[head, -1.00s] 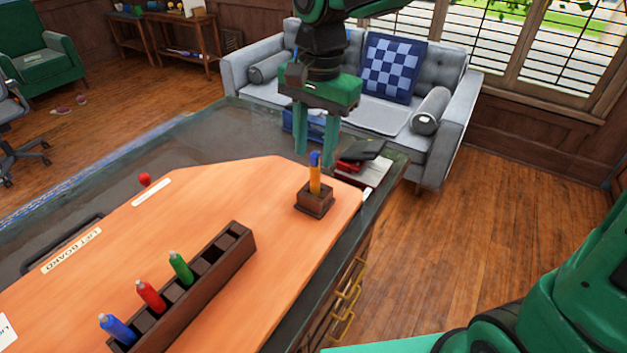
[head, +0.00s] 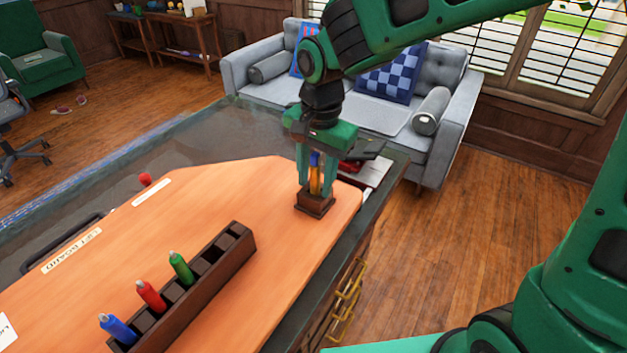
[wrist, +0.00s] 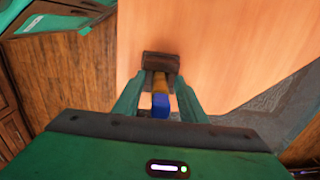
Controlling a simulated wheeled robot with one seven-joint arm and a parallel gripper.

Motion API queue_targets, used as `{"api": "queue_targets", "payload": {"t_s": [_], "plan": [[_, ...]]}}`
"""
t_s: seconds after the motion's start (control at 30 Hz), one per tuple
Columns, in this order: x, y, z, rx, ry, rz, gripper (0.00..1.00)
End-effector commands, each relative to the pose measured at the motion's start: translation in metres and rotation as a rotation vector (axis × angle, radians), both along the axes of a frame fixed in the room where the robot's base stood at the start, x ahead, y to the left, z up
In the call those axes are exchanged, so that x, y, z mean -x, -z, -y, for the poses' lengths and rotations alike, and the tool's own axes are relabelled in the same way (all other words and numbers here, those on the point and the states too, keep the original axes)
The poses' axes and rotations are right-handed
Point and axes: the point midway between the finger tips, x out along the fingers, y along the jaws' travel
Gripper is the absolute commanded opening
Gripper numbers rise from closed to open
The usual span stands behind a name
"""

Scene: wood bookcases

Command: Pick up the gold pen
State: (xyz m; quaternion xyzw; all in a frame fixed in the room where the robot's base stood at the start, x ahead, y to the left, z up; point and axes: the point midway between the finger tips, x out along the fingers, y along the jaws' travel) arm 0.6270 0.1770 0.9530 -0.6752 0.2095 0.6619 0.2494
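The gold pen (head: 315,181), with a blue upper end, stands upright in a small dark wooden holder (head: 314,206) on the orange board. My gripper (head: 315,188) points down over it, with one green finger on each side of the pen. In the wrist view, the pen (wrist: 160,84) shows blue end nearest, between the two fingertips (wrist: 161,82), with the holder (wrist: 160,62) just beyond. Small gaps seem to show beside the pen, so the gripper looks open around it. The pen's lower end is hidden in the holder.
A dark slotted rack (head: 205,280) holds blue, red and green pens at the front left. A red ball-like knob (head: 145,179) is at the board's far left. Books (head: 372,170) lie behind the holder. A grey sofa (head: 455,105) stands beyond the desk.

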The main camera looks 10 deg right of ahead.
Motion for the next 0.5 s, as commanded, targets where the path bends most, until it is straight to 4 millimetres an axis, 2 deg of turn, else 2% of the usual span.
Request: {"api": "queue_targets", "payload": {"t_s": [0.03, 0.07, 0.2, 0.5], "plan": [[0.0000, -0.0001, 0.0000, 0.000, 0.000, 0.000, 0.38], [0.0000, -0.0002, 0.0000, 0.000, 0.000, 0.000, 0.33], [-0.0001, -0.0003, 0.0001, 0.000, 0.000, 0.000, 0.00], [-0.0001, -0.0006, 0.0000, 0.000, 0.000, 0.000, 0.00]]}}
